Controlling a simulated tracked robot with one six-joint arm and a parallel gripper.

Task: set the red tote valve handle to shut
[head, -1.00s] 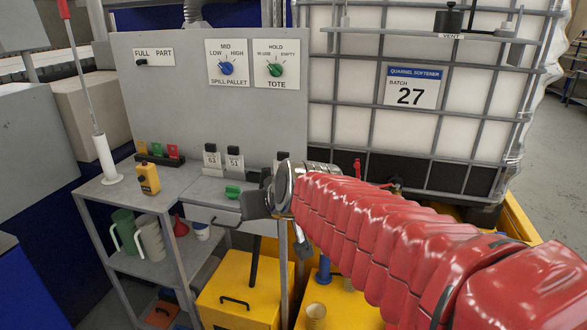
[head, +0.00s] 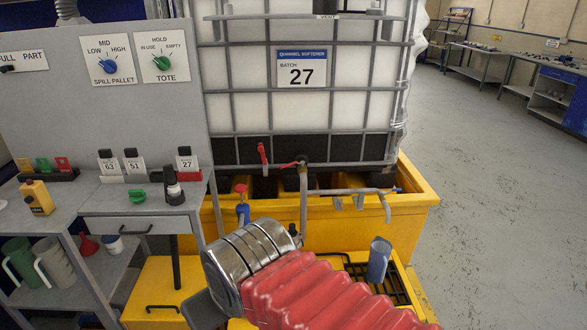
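Two red parts show low on the front of the caged white tote (head: 240,110) in the head view. One red lever (head: 263,156) stands nearly upright. A second, thinner red handle (head: 285,165) lies roughly level, beside the dark outlet valve (head: 302,163) with a grey pipe running down. I cannot tell for sure which is the tote valve handle. My gripper (head: 247,268) is below and in front of both, apart from them. Its chrome wrist hides most of it; dark parts show at either side, and the finger opening is hidden.
A yellow spill pallet (head: 410,212) holds the tote, with a grey hose (head: 345,190) along it and a blue-grey jug (head: 379,260) on a grate. Open floor lies right.

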